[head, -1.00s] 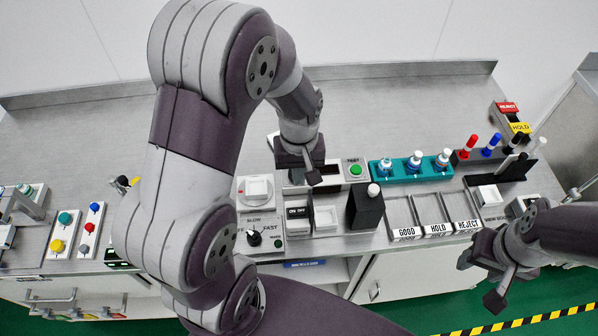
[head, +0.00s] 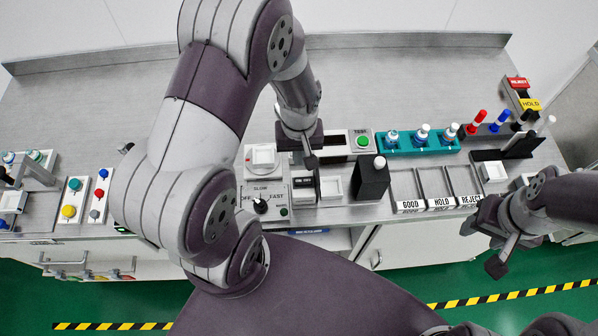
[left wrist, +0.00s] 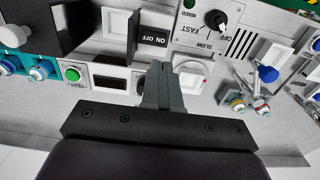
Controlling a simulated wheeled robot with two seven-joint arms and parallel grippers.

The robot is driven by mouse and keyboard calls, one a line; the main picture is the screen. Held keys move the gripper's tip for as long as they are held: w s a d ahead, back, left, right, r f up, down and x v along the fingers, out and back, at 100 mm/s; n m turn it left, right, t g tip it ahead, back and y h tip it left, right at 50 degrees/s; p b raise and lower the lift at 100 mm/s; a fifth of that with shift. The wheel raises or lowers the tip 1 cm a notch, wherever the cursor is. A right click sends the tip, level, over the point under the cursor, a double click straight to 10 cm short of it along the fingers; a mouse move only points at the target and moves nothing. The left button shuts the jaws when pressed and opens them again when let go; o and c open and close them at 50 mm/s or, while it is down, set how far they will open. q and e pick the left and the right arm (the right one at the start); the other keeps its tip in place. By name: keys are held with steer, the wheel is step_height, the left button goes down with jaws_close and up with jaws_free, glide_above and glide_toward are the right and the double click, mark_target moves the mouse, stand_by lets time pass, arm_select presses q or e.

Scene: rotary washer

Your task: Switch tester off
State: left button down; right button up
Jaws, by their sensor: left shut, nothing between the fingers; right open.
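The ON/OFF rocker switch (head: 303,187) is on the bench front, partly hidden behind my left gripper in the head view. In the left wrist view the black ON/OFF switch (left wrist: 155,37) shows clearly, just beyond my fingertips. My left gripper (head: 310,161) is shut and empty, pointing down over the tester panel behind the switch. Its closed fingers (left wrist: 160,75) show in the left wrist view; I cannot tell whether they touch anything. A green button (head: 363,141) marked TEST sits to the right. My right gripper (head: 497,252) is open and empty, in front of the bench at the right.
A speed knob (head: 260,206) marked OFF, SLOW and FAST is left of the switch. A black block (head: 372,178) with a white top stands to the right, near the GOOD, HOLD and REJECT bins (head: 437,190). A teal rack (head: 421,141) holds bottles. The bench's back is clear.

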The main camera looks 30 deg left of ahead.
mark_target(299, 181)
arm_select(q)
step_height(299, 181, down, 10)
steer(key=shift+r+p, duration=0.2)
steer(key=shift+p, duration=0.6)
steer(key=shift+w+f, duration=0.1)
steer(key=shift+f, duration=0.05)
